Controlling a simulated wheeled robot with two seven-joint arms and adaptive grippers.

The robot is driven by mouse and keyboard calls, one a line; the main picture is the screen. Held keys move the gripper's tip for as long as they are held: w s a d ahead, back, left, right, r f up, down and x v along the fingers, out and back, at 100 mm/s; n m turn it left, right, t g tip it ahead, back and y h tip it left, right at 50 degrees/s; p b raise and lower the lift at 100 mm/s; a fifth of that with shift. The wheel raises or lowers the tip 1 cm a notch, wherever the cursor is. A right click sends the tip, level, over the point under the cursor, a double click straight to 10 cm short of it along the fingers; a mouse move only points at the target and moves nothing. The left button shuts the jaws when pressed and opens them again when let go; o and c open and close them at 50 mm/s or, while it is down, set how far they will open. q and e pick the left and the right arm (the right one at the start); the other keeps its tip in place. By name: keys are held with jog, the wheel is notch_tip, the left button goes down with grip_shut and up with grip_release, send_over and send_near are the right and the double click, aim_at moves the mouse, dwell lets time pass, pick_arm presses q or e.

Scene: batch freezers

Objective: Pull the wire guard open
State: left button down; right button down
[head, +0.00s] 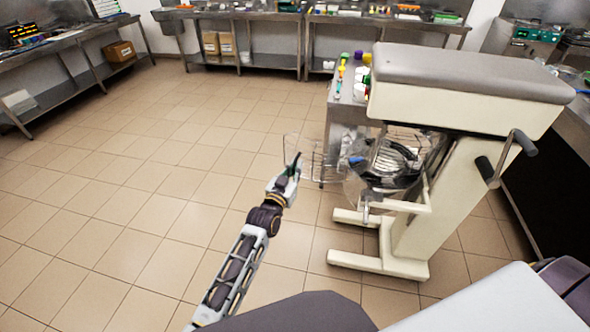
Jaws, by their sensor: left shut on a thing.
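The wire guard (313,160) is a thin wire frame that sticks out to the left of the mixer's bowl. It stands apart from the front of the bowl on that side. My left gripper (292,166) is shut on the guard's left edge. The cream mixer (470,105) with a grey top stands right of centre. Its bowl (368,188) sits under the head, with a dark tool partly visible inside. The guard's hinge side is hard to make out. My right gripper is not in view.
A steel table (348,112) with coloured containers stands behind the guard. The mixer's legs (365,262) reach out over the floor. A lever with black grips (505,160) is on its right side. Tiled floor (130,190) to the left is clear. Steel benches (255,17) line the back.

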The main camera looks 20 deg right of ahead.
pick_arm(q)
jog(key=c, duration=1.6)
grip_release()
jog(key=shift+a, duration=0.15)
jog(key=shift+o, duration=0.3)
jog(key=v, duration=1.2)
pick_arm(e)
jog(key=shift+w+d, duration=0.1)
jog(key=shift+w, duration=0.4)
